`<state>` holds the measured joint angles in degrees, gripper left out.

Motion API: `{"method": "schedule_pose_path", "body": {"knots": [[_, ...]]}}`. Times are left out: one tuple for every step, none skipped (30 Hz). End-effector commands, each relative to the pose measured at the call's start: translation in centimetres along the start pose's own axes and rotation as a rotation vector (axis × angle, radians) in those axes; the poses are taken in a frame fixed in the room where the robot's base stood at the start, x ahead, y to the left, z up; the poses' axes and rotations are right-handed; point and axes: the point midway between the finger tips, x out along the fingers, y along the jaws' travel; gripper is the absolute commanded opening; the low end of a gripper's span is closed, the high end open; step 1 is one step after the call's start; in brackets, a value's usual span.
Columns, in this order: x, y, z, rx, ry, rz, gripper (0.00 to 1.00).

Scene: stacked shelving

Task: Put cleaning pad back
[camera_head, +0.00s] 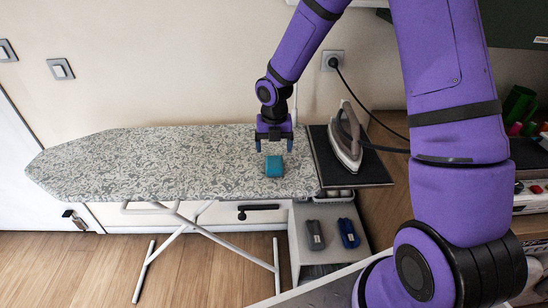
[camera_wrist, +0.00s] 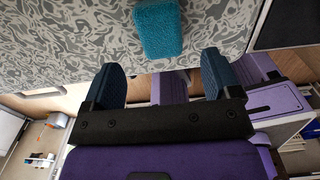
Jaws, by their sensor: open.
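The cleaning pad (camera_head: 274,166) is a small teal block lying on the patterned ironing board (camera_head: 150,165), near its right end. In the wrist view the pad (camera_wrist: 158,32) looks like a rough-textured teal block at the top centre. My gripper (camera_head: 274,145) is open and empty, with its fingers pointing down above the board, just behind the pad in the head view. In the wrist view my gripper's two dark blue fingers (camera_wrist: 162,75) are spread apart, and the pad is beyond them, apart from both.
An iron (camera_head: 346,140) stands on a dark rest (camera_head: 375,170) at the board's right end. Below it, a grey shelf unit (camera_head: 300,245) holds a dark grey item (camera_head: 315,234) and a blue item (camera_head: 348,232). The board's left part is clear.

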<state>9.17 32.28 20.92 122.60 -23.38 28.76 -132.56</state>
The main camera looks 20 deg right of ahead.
Motion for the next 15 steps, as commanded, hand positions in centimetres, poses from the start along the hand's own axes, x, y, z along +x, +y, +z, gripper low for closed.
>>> {"method": "schedule_pose_path", "body": {"knots": [[-1.1,-0.1,0.1,0.002,-0.003,0.001,0.83],[-1.6,0.0,0.1,0.003,-0.003,0.001,0.83],[-2.2,-0.1,0.0,0.002,-0.002,0.001,0.83],[-2.6,-0.1,0.1,0.002,-0.002,0.001,0.83],[-3.0,0.0,0.1,0.002,-0.003,0.001,0.83],[-3.5,0.0,0.0,0.001,-0.001,0.000,0.83],[-3.8,0.0,0.0,0.000,-0.001,0.000,0.83],[-4.0,0.0,0.0,0.001,-0.001,0.000,0.83],[-4.3,0.0,0.0,0.001,-0.001,0.000,0.83],[-4.5,0.0,0.0,0.001,0.000,0.000,0.83],[-4.6,0.0,0.0,0.002,0.000,0.000,0.83],[-4.7,0.0,0.0,0.001,0.000,0.000,0.83],[-4.8,0.0,0.0,0.001,0.001,-0.001,0.83],[-4.8,0.0,0.0,0.001,0.001,-0.001,0.83],[-4.9,0.0,-0.1,0.002,0.001,-0.001,0.83]]}}
